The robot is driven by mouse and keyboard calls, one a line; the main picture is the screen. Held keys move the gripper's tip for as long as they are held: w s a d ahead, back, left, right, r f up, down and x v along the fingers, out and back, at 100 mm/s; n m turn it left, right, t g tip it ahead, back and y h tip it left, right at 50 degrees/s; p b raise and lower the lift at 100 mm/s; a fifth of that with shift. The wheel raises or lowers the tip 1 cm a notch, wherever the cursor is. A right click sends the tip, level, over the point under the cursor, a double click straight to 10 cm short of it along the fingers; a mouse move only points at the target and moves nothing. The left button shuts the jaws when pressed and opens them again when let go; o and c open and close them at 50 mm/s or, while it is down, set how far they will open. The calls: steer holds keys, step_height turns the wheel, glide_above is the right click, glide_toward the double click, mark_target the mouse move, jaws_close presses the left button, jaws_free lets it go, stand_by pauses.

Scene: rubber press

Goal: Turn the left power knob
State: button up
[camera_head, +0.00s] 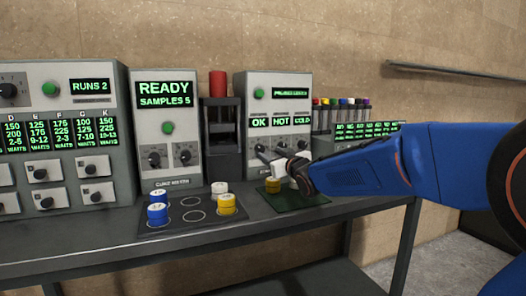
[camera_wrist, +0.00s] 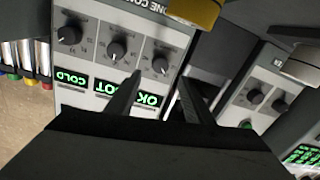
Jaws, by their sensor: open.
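My gripper (camera_head: 267,153) is open and empty, its fingers pointing at the lower front of the grey box (camera_head: 279,80) with the OK, HOT and COLD displays. In the upside-down wrist view, three round black knobs show on this box. The knob by the OK display (camera_wrist: 161,64) lies between my two fingertips (camera_wrist: 160,77) in the picture; contact cannot be told. The middle knob (camera_wrist: 117,48) and the knob by COLD (camera_wrist: 69,34) are outside the fingers. The READY box (camera_head: 168,90) has a left knob (camera_head: 154,158) and a right knob (camera_head: 185,157). Which knob is the left power knob is unclear.
A dark tray (camera_head: 180,222) holds blue, white and yellow samples. A black press (camera_head: 221,135) stands between the boxes. A tube rack (camera_head: 340,118) is at right.

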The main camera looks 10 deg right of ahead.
mark_target(261, 149)
steer(key=x, duration=0.7)
steer(key=shift+w+a, duration=0.1)
steer(key=shift+w, duration=0.25)
steer(key=c, duration=1)
